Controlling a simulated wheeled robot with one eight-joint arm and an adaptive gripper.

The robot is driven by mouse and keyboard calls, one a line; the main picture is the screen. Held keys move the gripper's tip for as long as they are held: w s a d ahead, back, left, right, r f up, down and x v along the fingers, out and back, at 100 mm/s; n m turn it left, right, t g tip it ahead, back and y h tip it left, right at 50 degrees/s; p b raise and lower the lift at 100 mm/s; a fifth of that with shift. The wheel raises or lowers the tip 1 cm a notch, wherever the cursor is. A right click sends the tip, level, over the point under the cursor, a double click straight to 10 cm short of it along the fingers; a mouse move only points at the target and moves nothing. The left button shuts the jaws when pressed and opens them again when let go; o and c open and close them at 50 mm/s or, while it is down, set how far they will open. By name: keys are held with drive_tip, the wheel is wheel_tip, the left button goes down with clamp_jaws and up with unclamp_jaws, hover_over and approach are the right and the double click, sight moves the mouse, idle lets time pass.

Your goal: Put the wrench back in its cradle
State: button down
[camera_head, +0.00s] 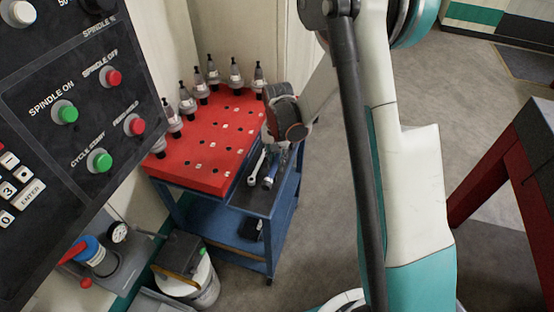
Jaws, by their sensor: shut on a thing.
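My gripper (279,158) is at the end of my arm, low over the dark right-hand part of the blue cart's top. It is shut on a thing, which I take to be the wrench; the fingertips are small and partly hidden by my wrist. A silver wrench-like tool (254,172) with a ring end shows just left of the gripper. A second, bluish metal piece (268,182) shows just below it. I cannot tell which of these the fingers hold, or whether either touches the surface. I cannot make out the cradle clearly.
The blue cart (232,234) carries a red holed rack (205,150) with several tool holders upright along its back and left edges. A control panel (75,100) fills the left. A bucket (200,282) stands below. Grey floor is clear right of the cart.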

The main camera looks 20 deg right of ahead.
drive_tip(key=shift+f, duration=0.1)
drive_tip(key=shift+f+b, duration=0.7)
drive_tip(key=shift+f, duration=0.15)
idle(0.4)
drive_tip(key=shift+f, duration=0.1)
drive_tip(key=shift+f, duration=0.2)
drive_tip(key=shift+f, duration=0.1)
idle(0.4)
drive_tip(key=shift+f, duration=0.25)
drive_tip(key=shift+f, duration=0.15)
idle(0.4)
